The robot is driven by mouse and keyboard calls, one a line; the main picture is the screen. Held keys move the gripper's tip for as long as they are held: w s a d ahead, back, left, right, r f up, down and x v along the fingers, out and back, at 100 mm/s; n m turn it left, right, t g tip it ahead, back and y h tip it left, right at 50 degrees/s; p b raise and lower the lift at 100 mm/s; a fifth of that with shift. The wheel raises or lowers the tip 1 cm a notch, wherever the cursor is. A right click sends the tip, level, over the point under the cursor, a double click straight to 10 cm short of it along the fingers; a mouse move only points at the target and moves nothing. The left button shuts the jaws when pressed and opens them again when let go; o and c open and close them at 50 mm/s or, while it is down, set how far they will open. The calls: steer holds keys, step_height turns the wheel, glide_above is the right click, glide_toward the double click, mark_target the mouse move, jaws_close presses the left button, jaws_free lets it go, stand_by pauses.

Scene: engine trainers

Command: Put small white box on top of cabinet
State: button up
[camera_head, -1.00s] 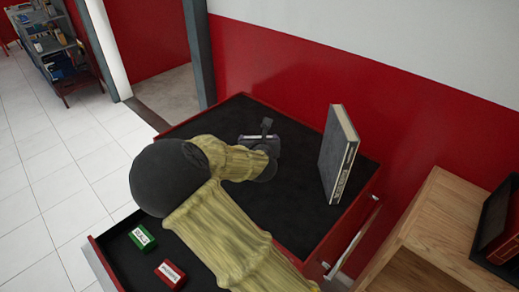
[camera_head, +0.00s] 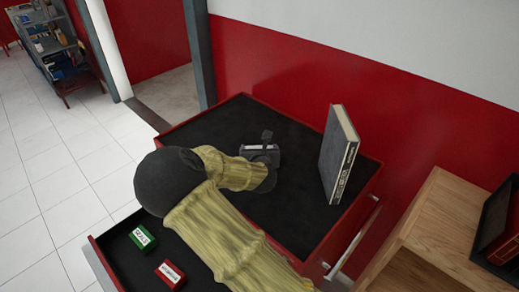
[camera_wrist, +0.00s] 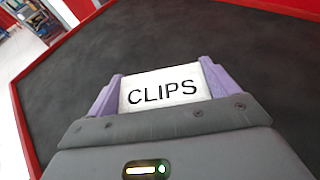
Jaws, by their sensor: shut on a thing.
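The small white box (camera_wrist: 162,88), marked "CLIPS", is between the purple fingers of my gripper (camera_wrist: 160,85) in the wrist view. My gripper is shut on it. In the head view my gripper (camera_head: 260,150) is over the black top of the red cabinet (camera_head: 290,215), left of a standing grey book. Only a thin white edge of the box (camera_head: 258,147) shows there. I cannot tell whether the box touches the cabinet top.
A grey book (camera_head: 338,155) stands upright on the cabinet's right side. An open drawer (camera_head: 100,243) in front holds a green box (camera_head: 142,238) and a red box (camera_head: 170,274). A wooden shelf (camera_head: 440,225) is at the right. The cabinet top around my gripper is clear.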

steer(key=o, duration=0.9)
steer(key=shift+c, duration=0.2)
steer(key=shift+r, duration=0.15)
steer(key=v, duration=1.2)
